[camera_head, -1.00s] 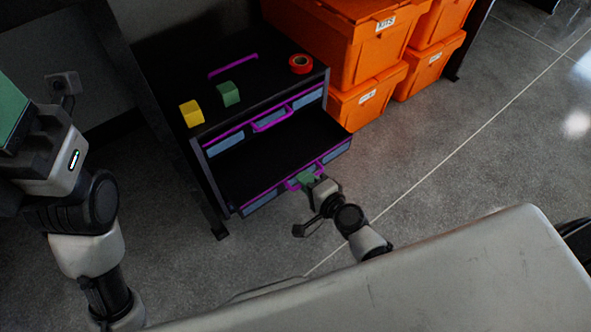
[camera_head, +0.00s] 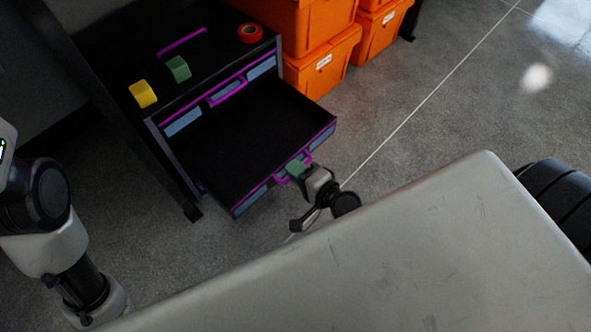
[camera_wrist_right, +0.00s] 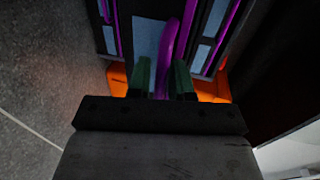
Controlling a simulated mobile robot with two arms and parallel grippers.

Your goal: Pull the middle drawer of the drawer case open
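The black drawer case (camera_head: 205,52) with purple handles stands at the upper left in the head view. The drawer below its top one, the middle drawer (camera_head: 250,135), is far out, and its black inside looks empty. My right gripper (camera_head: 297,168) is at this drawer's front. In the right wrist view its two green fingers (camera_wrist_right: 161,80) stand on either side of the purple handle (camera_wrist_right: 169,45) and look shut on it; exact contact is hard to see. The top drawer (camera_head: 225,95) is shut. My left arm shows at the left edge, its gripper outside the picture.
A yellow block (camera_head: 143,95), a green block (camera_head: 178,69) and a red tape roll (camera_head: 250,33) lie on the case. Orange bins (camera_head: 322,62) stand close to its right. Grey floor (camera_head: 400,110) is clear in front of the bins.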

